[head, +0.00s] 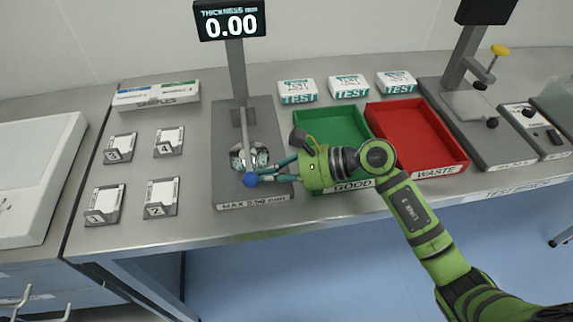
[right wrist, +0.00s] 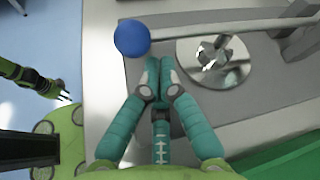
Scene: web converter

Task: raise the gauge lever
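The gauge lever is a pale rod (head: 246,142) with a blue ball knob (head: 250,179). It runs from the gauge post toward the front edge of the grey gauge base (head: 225,192). The knob also shows in the right wrist view (right wrist: 132,38). My right gripper (head: 260,175), green with teal fingers, is just right of the knob. In the right wrist view its fingertips (right wrist: 159,64) are together with nothing seen between them, close beside the knob. I cannot tell whether they touch it.
The gauge display (head: 230,20) reads 0.00. A round metal plate (right wrist: 213,62) lies beside the lever. A green GOOD tray (head: 335,122) and a red WASTE tray (head: 415,137) stand to the right. Several numbered holders (head: 120,148) stand left.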

